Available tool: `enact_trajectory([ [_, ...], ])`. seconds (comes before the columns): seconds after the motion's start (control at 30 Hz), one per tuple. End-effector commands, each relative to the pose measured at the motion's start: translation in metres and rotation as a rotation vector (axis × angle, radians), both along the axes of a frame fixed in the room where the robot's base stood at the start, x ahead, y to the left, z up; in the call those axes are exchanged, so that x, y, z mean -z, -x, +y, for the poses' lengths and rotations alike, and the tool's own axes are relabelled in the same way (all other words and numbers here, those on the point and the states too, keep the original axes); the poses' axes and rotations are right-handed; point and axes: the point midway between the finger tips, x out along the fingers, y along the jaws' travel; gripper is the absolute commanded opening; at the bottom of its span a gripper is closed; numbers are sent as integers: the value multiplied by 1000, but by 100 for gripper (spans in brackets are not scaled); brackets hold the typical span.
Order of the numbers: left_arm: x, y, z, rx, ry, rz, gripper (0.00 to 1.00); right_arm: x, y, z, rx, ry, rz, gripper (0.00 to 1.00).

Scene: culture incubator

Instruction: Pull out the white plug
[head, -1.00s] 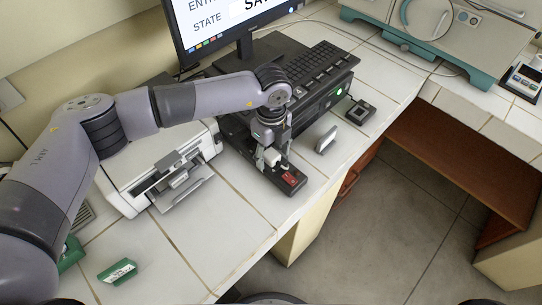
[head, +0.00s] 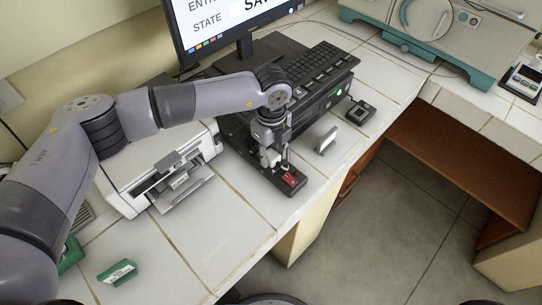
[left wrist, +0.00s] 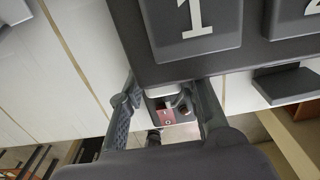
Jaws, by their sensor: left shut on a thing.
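The black power strip (head: 288,186) lies on the tiled bench with a red switch (head: 290,180) at its front end. The white plug (head: 267,159) is at the strip, behind the switch, mostly hidden by my fingers. My left gripper (head: 273,158) points down over the strip and is shut on the plug. In the left wrist view, my left gripper (left wrist: 166,100) has one finger on each side of the plug (left wrist: 160,90), with the red switch (left wrist: 165,117) just below it. I cannot tell whether the plug is still seated. My right gripper is not in view.
A white printer (head: 128,185) is to the left. A small grey block (head: 326,140) stands to the right.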

Motion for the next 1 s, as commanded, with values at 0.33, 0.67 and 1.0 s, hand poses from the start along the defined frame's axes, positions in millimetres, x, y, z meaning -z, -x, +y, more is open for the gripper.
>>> enact_trajectory([
  [0.33, 0, 0, 0, 0, 0, 0, 0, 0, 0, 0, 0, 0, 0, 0],
  [0.67, -11, 0, 0, 0, 0, 0, 0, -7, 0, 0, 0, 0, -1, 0],
  [1.0, -25, 0, 0, 0, 0, 0, 0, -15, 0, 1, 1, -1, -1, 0],
])
